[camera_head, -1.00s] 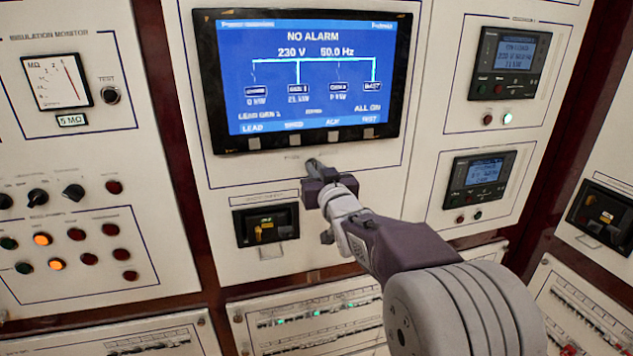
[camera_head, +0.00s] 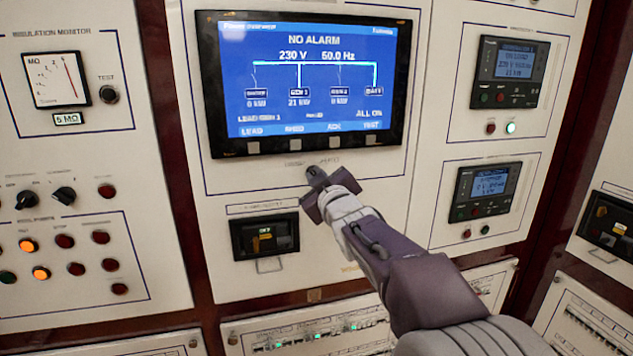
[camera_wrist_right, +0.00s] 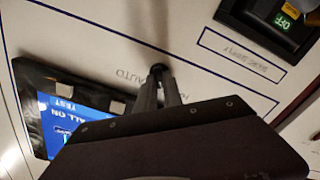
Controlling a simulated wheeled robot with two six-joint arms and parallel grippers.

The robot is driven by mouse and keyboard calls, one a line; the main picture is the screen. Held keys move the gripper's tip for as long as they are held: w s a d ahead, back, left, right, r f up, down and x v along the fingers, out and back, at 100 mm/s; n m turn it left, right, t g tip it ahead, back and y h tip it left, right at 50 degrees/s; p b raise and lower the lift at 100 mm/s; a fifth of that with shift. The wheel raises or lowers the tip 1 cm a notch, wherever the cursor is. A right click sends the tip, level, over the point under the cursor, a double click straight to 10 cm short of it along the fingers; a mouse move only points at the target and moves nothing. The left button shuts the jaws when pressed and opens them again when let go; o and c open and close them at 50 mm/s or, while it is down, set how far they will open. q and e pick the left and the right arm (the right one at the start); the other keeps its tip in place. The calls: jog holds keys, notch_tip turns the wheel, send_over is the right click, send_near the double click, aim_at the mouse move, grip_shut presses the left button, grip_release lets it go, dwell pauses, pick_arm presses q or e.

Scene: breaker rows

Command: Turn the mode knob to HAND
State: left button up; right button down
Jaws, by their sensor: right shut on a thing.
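My right gripper (camera_head: 316,174) is at the white panel just below the big screen. In the right wrist view its two fingers (camera_wrist_right: 159,92) are closed on the small dark mode knob (camera_wrist_right: 157,70). The fingers cover most of the knob, so which way it points cannot be told. A small label that seems to read AUTO (camera_wrist_right: 133,77) shows upside down beside the knob. Small lettering above the gripper in the head view is too blurred to read surely. My left gripper is not in view.
The big blue screen (camera_head: 308,75) reads NO ALARM. A breaker with a handle (camera_head: 264,236) sits below left of my gripper. Two small controllers (camera_head: 511,71) (camera_head: 484,190) are at right. Lamps and two knobs (camera_head: 64,195) are on the left panel.

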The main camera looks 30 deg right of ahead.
dwell(0.4)
jog(key=c, duration=1.5)
grip_release()
jog(key=shift+s, duration=0.15)
jog(key=p+v, duration=0.9)
jog(key=p, duration=0.1)
